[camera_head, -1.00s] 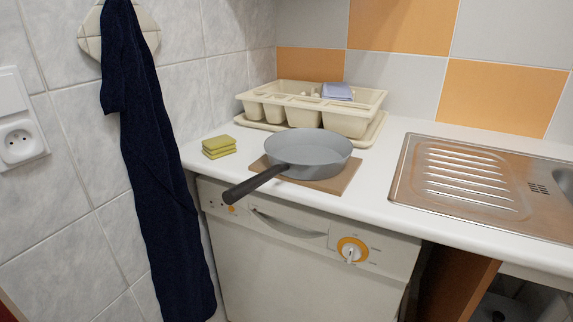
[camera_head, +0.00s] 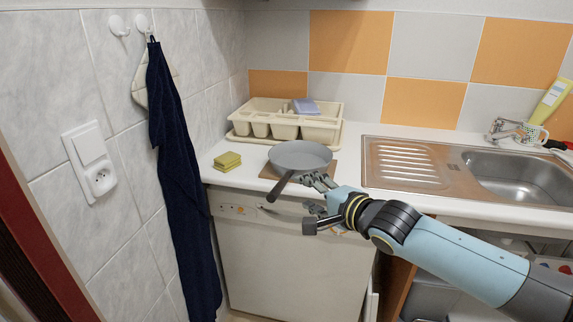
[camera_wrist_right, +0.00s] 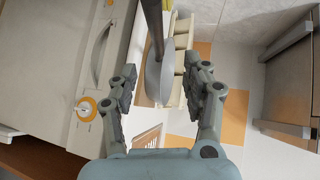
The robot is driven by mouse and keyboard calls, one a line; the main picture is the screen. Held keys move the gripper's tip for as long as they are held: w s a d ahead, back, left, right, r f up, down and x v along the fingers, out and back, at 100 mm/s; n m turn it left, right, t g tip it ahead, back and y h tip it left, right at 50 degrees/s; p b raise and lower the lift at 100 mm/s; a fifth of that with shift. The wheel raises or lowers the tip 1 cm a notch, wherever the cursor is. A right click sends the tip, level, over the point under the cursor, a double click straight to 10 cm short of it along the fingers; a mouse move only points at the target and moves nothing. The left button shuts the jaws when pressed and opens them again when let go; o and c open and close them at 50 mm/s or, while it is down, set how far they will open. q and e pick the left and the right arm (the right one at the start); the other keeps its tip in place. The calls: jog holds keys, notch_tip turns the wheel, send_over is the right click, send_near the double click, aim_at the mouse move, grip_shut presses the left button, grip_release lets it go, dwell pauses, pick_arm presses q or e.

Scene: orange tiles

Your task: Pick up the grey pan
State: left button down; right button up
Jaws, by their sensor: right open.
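The grey pan (camera_head: 301,155) rests on a brown board (camera_head: 270,172) on the white worktop. Its dark handle (camera_head: 279,187) points toward the front left, past the worktop's edge. My right gripper (camera_head: 308,194) is open and empty at the front edge, just right of the handle. In the right wrist view the pan (camera_wrist_right: 157,82) shows beyond and between the open fingers of my right gripper (camera_wrist_right: 167,76), with the handle (camera_wrist_right: 153,22) running to the top. I see no contact. My left gripper is not in view.
A yellow-green sponge stack (camera_head: 227,161) lies left of the pan. A cream dish rack (camera_head: 318,130) stands behind it. The steel sink (camera_head: 400,176) is to the right. A white appliance front (camera_head: 285,265) is below the worktop, and a dark towel (camera_head: 172,130) hangs at left.

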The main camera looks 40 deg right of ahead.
aim_at(284, 185)
jog(key=b+x, duration=0.1)
jog(key=x, duration=0.3)
jog(key=shift+w+a+f+b, duration=0.2)
jog(key=shift+w+f+b, duration=0.1)
jog(key=shift+b, duration=0.05)
jog(key=shift+w+f, duration=0.1)
jog(key=shift+w, duration=0.2)
jog(key=b+x, duration=0.2)
jog(key=x, duration=0.2)
jog(key=shift+w+a+f, duration=0.1)
jog(key=shift+w+f, duration=0.1)
jog(key=shift+w, duration=0.05)
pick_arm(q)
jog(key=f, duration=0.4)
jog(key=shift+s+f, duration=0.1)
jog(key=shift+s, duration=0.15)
pick_arm(e)
jog(key=shift+r, duration=0.1)
jog(key=shift+c, duration=0.4)
grip_shut()
